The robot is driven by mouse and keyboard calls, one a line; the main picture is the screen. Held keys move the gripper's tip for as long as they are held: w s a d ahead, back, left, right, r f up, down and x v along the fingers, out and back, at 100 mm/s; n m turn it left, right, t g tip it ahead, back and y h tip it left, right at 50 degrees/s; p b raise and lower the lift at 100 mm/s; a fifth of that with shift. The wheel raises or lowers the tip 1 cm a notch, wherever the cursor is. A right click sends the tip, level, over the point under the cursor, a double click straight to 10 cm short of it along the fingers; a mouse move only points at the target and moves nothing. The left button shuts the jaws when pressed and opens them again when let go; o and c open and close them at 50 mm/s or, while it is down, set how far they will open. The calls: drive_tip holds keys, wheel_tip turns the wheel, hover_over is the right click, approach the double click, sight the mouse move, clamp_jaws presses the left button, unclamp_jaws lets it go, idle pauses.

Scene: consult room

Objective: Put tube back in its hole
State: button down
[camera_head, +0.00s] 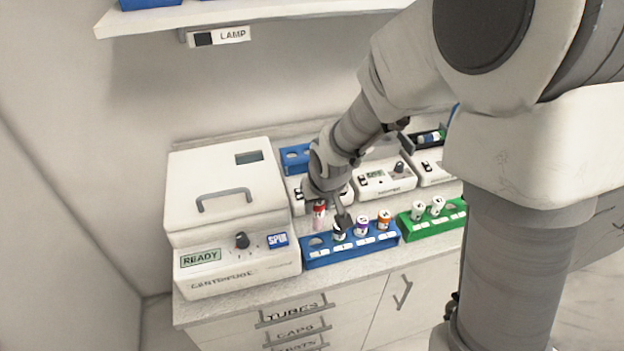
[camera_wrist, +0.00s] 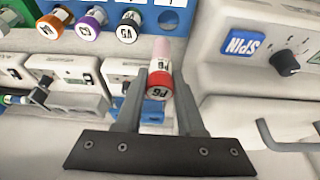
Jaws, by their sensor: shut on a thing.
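A tube with a red cap (camera_head: 319,207) and a pinkish body is between the fingers of my gripper (camera_head: 329,212). In the wrist view the red-capped tube (camera_wrist: 158,84) shows a "PG" label, and my gripper (camera_wrist: 160,92) is shut on it. In the head view the tube is upright, at the back left of the front blue rack (camera_head: 385,241). That rack has an empty hole (camera_head: 316,241) at its left end. Beside it stand black-capped (camera_head: 340,233), purple-capped (camera_head: 362,223) and orange-capped (camera_head: 384,216) tubes. I cannot tell how far the held tube's bottom is above the rack.
A white centrifuge (camera_head: 235,262) reading READY stands close on the left. A green rack (camera_head: 425,231) with white-capped tubes is on the right. Small white devices (camera_head: 386,180) and another blue rack (camera_head: 294,158) stand behind. A lamp shelf (camera_head: 200,15) is above.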

sight(316, 220)
drive_tip(key=shift+s+a+f, duration=0.15)
drive_tip(key=shift+s+f, duration=0.05)
drive_tip(key=shift+s, duration=0.55)
drive_tip(key=shift+f, duration=0.2)
drive_tip(key=shift+f+b, duration=0.95)
drive_tip(key=shift+f, duration=0.1)
drive_tip(key=shift+f+b, duration=0.2)
drive_tip(key=shift+b, duration=0.3)
drive_tip(key=shift+f+b, duration=2.35)
drive_tip(key=shift+c, duration=2.2)
unclamp_jaws()
drive_tip(key=shift+r, duration=0.1)
